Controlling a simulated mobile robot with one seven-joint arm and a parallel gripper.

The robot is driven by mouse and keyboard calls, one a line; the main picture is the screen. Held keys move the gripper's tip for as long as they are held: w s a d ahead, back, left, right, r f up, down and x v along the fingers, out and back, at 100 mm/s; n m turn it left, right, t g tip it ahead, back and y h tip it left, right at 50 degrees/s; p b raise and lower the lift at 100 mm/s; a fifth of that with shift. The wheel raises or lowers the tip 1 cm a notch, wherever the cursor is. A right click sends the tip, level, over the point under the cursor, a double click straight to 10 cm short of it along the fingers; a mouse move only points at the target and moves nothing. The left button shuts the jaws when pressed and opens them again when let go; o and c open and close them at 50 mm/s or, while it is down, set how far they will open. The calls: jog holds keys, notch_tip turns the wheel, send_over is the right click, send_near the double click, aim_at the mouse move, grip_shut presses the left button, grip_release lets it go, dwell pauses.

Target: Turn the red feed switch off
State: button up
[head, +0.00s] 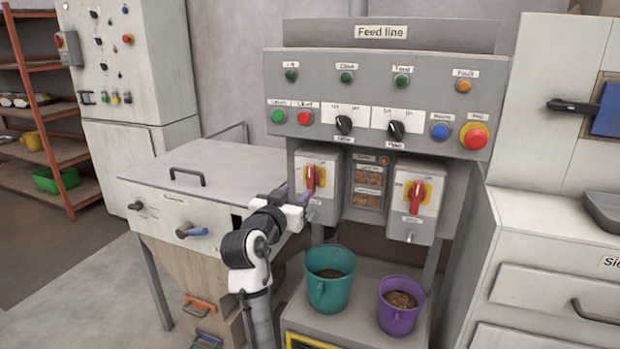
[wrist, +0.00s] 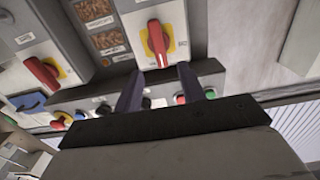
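Two red rotary switches on yellow plates sit on grey boxes under the feed line panel. The left red switch (head: 311,177) has a near-vertical handle. The right red switch (head: 416,196) has a slightly slanted handle. I cannot read clearly which one is labelled feed. The nearer switch (wrist: 157,42) shows just beyond the fingertips, and the other switch (wrist: 40,72) is farther left. I see no contact.
The panel (head: 385,87) above carries buttons, black knobs and a red stop button (head: 474,136). A teal bucket (head: 329,283) and a purple bucket (head: 400,303) with pellets stand below the boxes. A grey hopper (head: 200,180) with a lid handle stands left of my arm.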

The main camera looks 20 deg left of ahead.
aim_at(310, 179)
jog(key=w, duration=0.4)
jog(key=w+p, duration=0.1)
jog(key=w, duration=0.3)
jog(key=shift+w+d+p, duration=0.2)
jog(key=shift+w+p, duration=0.1)
jog(key=shift+w, duration=0.1)
jog(key=c, duration=0.6)
